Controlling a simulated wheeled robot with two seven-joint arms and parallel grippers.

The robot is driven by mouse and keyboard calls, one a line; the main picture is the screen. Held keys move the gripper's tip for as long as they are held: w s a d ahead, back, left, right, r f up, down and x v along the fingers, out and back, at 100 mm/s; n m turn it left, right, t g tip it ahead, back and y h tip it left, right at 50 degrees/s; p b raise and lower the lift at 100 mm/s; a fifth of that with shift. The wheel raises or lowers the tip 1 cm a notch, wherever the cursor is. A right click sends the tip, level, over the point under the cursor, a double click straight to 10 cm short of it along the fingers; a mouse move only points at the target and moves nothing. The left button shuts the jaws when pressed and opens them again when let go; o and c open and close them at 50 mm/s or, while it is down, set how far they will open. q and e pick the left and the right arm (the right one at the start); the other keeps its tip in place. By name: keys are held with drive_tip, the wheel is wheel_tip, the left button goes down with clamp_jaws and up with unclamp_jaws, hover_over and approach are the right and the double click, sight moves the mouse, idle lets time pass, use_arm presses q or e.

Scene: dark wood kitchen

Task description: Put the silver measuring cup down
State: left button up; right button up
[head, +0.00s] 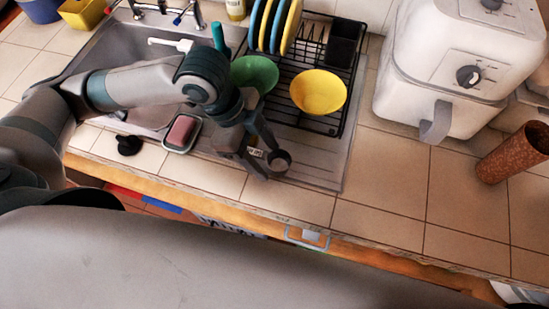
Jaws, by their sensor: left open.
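The silver measuring cup (281,159) shows as a small, dark grey round cup near the front edge of the drainboard beside the sink. My left gripper (264,156) is open, with its fingers right at the cup's handle side. The cup's handle is partly hidden between the fingers, and I cannot tell whether a finger touches it. The cup appears to rest on the surface, though its exact height is hard to judge. My right gripper is not in view.
A black dish rack (318,127) holds a yellow bowl (319,92), a green bowl (255,72) and several plates. A soap dish (182,134) and a black stopper (129,145) lie to the left. The front right counter is clear.

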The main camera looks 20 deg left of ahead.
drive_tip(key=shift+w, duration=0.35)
use_arm(q)
drive_tip(key=c, duration=1.2)
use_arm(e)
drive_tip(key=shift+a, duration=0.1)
use_arm(q)
drive_tip(key=shift+r, duration=0.15)
drive_tip(key=shift+c, duration=0.2)
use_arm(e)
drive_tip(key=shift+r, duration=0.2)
